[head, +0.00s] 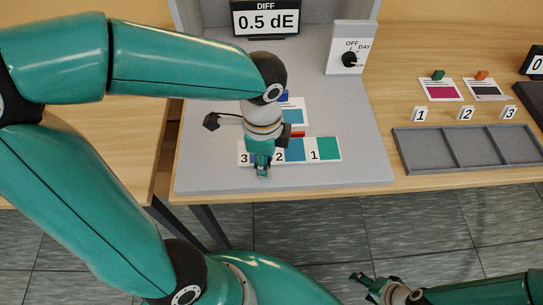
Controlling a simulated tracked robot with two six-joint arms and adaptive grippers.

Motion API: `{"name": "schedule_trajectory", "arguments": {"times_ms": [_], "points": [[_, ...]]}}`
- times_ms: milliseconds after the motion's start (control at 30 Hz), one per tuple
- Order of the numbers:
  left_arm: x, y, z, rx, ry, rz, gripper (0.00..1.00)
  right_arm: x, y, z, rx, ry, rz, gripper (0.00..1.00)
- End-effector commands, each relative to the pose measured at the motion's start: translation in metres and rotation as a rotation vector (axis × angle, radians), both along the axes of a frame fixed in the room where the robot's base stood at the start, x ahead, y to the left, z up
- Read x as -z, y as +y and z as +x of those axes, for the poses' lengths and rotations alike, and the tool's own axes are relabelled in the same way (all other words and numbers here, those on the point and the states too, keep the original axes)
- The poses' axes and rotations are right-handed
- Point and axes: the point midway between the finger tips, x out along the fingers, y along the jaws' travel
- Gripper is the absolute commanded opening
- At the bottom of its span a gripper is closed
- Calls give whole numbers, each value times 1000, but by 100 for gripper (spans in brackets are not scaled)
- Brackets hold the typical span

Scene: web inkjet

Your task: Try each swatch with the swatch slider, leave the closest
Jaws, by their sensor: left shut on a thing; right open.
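The swatch slider (327,149) is a white strip on the grey viewing board, with teal-to-blue patches numbered 3, 2 and 1 from left to right. My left gripper (263,172) is shut at the slider near numbers 3 and 2; its fingers and wrist hide part of the strip. A blue-patched white card (293,117) lies just behind the slider, partly hidden by my wrist. A red piece shows between card and slider. The display (266,20) reads DIFF 0.5 dE. My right gripper (365,286) is open and empty in front of the table, at the bottom.
Magenta (441,92) and dark (487,91) cards with clips lie further back. A switch box (348,48) with OFF and DAY marks stands on the board.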

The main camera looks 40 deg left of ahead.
Motion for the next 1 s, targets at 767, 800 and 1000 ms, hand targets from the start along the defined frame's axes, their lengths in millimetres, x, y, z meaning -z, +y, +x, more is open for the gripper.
{"name": "schedule_trajectory", "arguments": {"times_ms": [767,800,1000], "points": [[0,0,1,10,-2,1,53,0,0,0,0,0,0,65],[-1,0,1,10,-2,1,53,0,0,0,1,0,0,65],[-18,0,2,10,-6,2,53,-1,0,0,0,0,0,65]]}}
